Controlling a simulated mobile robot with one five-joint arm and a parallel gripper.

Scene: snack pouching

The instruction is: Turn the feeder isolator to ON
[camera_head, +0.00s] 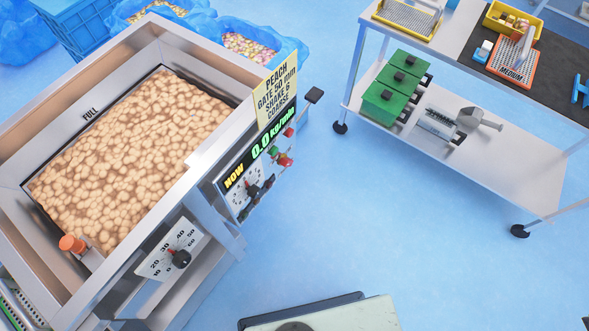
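The feeder (190,50) is a large steel hopper on the left, filled with pale tan pieces. Its control panel (222,187) faces right, below a green display reading "NOW 0.0 kg/min". A black knob (252,190) with a round scale sits on the panel. Small red and green controls (284,160) stick out at the panel's right end. Which of these is the isolator, and its ON or OFF position, is too small to tell. A yellow card (275,92) above reads "PEACH GATE 50 mm SHAKE 6 COARSE". My gripper is not in view.
A gate dial (180,258) marked 10 to 60 is on the feeder's near side. A wheeled steel cart (500,172) with green boxes (395,87) stands at the right. Blue bagged crates (262,43) stand behind the feeder. The blue floor between feeder and cart is clear.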

